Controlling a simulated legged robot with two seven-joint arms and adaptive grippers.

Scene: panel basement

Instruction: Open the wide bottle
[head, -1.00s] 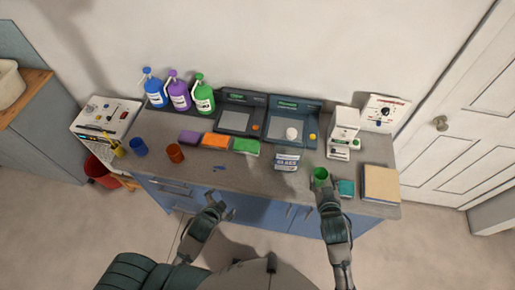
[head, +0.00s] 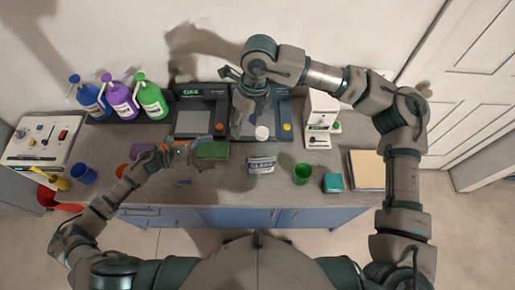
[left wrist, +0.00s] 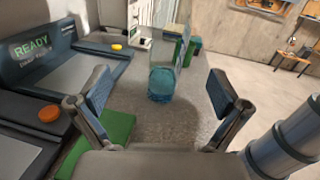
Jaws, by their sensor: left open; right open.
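The wide bottle (head: 261,165) stands upright on the counter with a white cap (head: 262,133) and a printed label. In the left wrist view it is a clear bottle (left wrist: 163,80) with bluish content low in it; its top is cut off. My left gripper (head: 177,150) is open and empty over the sponges, left of the bottle. In the left wrist view the bottle lies beyond and between the open fingers (left wrist: 160,88), apart from them. My right gripper (head: 230,74) is high by the right console, above and left of the cap; its arm partly hides it. It is open.
Two consoles (head: 195,120) stand behind. A green sponge (head: 212,151) lies left. Several jugs (head: 152,100) stand at back left.

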